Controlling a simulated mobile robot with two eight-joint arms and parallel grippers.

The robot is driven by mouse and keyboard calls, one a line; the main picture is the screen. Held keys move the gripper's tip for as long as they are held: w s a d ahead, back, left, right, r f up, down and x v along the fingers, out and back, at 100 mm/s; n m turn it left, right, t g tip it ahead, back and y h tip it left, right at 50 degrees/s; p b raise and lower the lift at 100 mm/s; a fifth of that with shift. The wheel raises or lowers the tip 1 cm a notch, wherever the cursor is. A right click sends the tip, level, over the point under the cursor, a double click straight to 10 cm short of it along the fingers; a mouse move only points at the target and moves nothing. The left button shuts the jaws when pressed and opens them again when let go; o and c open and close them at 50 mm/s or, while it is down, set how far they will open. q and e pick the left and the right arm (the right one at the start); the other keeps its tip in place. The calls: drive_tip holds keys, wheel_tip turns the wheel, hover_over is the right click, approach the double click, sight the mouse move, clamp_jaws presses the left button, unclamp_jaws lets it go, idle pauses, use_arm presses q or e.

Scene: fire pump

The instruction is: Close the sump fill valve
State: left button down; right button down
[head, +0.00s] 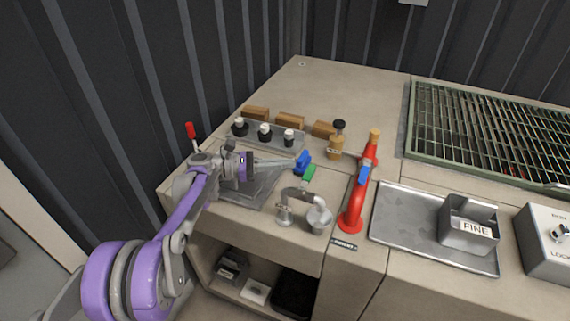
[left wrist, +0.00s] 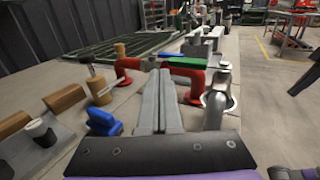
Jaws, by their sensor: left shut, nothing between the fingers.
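I cannot tell by a label which handle is the sump fill valve. A blue handle (head: 303,161) and a green handle (head: 309,173) sit close together behind a grey gooseneck tap (head: 297,193). A red standpipe (head: 353,205) beside them carries another blue lever (head: 365,174). My left gripper (head: 293,163) is shut and empty, its tips next to the blue and green handles. In the left wrist view a blue handle (left wrist: 103,122) is left of the shut fingers, and the green handle (left wrist: 208,57) is beyond the tips. Contact is unclear.
Black-and-white knobs (head: 265,131) and wooden blocks (head: 290,121) stand behind the arm. A brass fitting with a black knob (head: 338,138) is near the red pipe. A tray (head: 405,223) with a FINE box (head: 468,228) and a green grate (head: 480,130) lie right.

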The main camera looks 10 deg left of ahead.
use_arm(q)
drive_tip(key=w+a, duration=0.2)
drive_tip(key=a, duration=0.8)
drive_tip(key=shift+w+a, duration=0.25)
drive_tip(key=shift+w, duration=0.1)
use_arm(e)
drive_tip(key=shift+a+r, duration=0.1)
drive_tip(key=shift+a, duration=0.2)
drive_tip(key=shift+w, duration=0.1)
